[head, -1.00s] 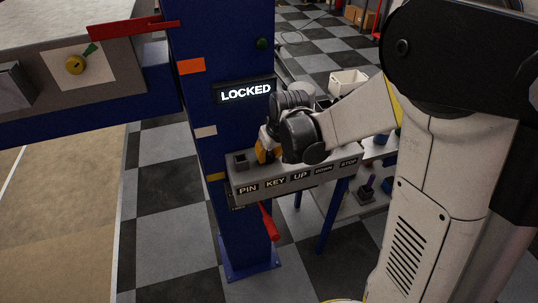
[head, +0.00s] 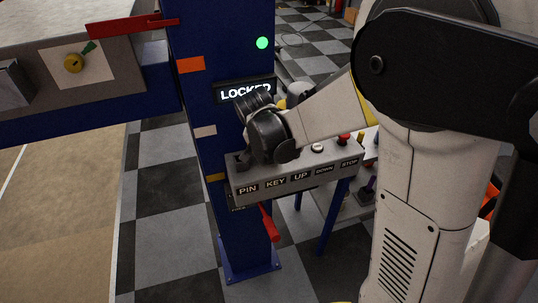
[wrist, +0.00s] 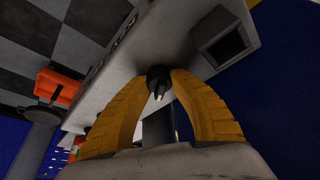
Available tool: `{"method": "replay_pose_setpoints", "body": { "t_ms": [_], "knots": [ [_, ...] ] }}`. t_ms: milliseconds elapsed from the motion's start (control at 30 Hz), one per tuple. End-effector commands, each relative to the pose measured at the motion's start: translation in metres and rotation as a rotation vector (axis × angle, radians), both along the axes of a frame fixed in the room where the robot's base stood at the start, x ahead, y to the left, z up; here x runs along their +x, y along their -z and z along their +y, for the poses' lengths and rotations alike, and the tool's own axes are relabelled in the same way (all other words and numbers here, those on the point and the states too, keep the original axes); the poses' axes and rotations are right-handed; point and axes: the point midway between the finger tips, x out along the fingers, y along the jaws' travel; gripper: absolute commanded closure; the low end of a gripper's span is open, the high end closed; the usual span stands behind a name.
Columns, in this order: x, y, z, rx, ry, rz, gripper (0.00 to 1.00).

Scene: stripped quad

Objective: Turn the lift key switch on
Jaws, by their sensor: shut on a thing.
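The grey control box (head: 298,180) is on the blue post, with labels PIN, KEY, UP, DOWN and STOP. In the wrist view the key switch (wrist: 158,81) is a small dark round part with a metal key-like piece on the box top, beside the square PIN socket (wrist: 223,46). My gripper (wrist: 160,78) has its yellow fingers shut on the key switch, one on each side. In the head view my wrist hides the fingers and the switch. A round lamp (head: 262,43) on the post glows green. The display (head: 245,90) reads LOCKED, partly covered by my wrist.
A red button (head: 344,138) and a pale button (head: 317,147) stand on the box's right part. A red lever (head: 268,222) hangs below the box. A red bar (head: 132,25) sticks out at upper left. Checkered floor (head: 165,195) lies left of the post.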

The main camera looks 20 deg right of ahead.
Motion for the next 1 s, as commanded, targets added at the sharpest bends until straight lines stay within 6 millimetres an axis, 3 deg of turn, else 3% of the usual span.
{"method": "replay_pose_setpoints", "body": {
  "t_ms": [633, 667, 700, 1000],
  "knots": [
    [-0.0008, 0.0007, 0.0, 0.001, 0.05, 0.002, 1.0],
    [-0.0008, 0.0007, -0.0001, 0.001, 0.05, 0.002, 0.64],
    [-0.0008, 0.0007, -0.0001, 0.001, 0.05, 0.002, 0.52],
    [-0.0005, 0.0, 0.0001, 0.0, 0.049, 0.001, 0.5]
  ]
}}
